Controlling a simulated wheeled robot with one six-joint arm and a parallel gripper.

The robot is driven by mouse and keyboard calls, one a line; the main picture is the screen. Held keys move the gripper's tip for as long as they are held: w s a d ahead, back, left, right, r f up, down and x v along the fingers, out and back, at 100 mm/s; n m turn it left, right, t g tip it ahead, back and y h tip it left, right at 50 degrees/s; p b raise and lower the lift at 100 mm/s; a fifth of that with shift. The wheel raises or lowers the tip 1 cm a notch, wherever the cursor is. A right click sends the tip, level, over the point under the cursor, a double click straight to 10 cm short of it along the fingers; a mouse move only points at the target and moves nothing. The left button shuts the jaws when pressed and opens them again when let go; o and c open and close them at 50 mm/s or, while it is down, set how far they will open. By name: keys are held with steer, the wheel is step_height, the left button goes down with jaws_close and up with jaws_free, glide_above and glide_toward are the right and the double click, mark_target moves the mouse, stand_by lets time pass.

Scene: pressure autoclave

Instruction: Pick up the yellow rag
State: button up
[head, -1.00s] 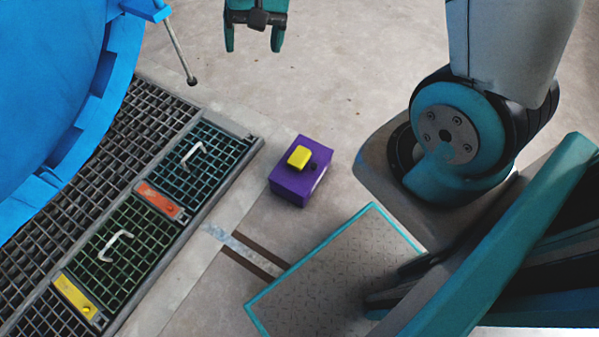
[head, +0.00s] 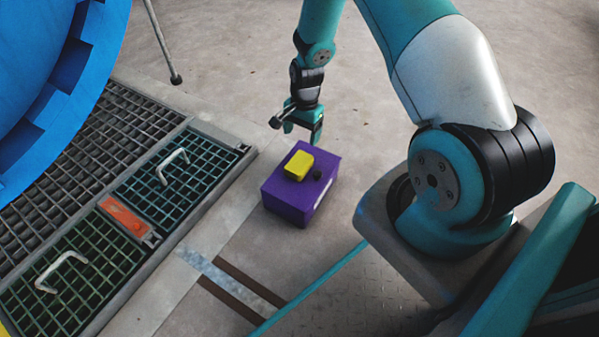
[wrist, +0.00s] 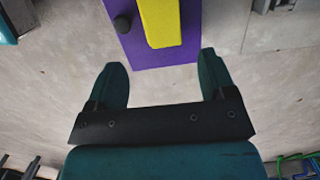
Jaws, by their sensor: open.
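The yellow rag (head: 298,166) lies as a small block on top of a purple box (head: 290,205) on the floor, in the middle of the head view. A small dark round knob (head: 317,174) sits on the box beside the rag. My gripper (head: 302,132) is just beyond the box, above the floor, and is empty. In the wrist view my gripper (wrist: 164,82) shows its two fingers spread wide apart. There the yellow rag (wrist: 161,20) is ahead of the fingers, near the top edge, apart from them. Its far end is cut off by the frame.
Floor gratings with white handles (head: 62,270) lie at the left. A large blue round vessel part (head: 50,90) fills the upper left, with a thin rod (head: 165,45) beside it. The concrete floor beyond the box is clear.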

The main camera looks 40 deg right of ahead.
mark_target(299, 161)
steer(key=f+b, duration=0.1)
steer(key=f, duration=0.1)
steer(key=f+b, duration=0.1)
steer(key=f, duration=0.1)
steer(key=f+b, duration=0.1)
steer(key=f, duration=0.2)
steer(key=shift+s+a, duration=0.1)
steer(key=shift+a, duration=0.3)
step_height(299, 161, down, 5)
steer(key=b, duration=0.5)
steer(key=shift+a, duration=0.1)
steer(key=shift+f, duration=0.1)
steer(key=shift+f, duration=0.2)
steer(key=c, duration=0.8)
steer(key=shift+o, duration=0.2)
steer(key=shift+r, duration=0.15)
step_height(299, 161, up, 20)
steer(key=p, duration=1.1)
steer(key=shift+r, duration=0.15)
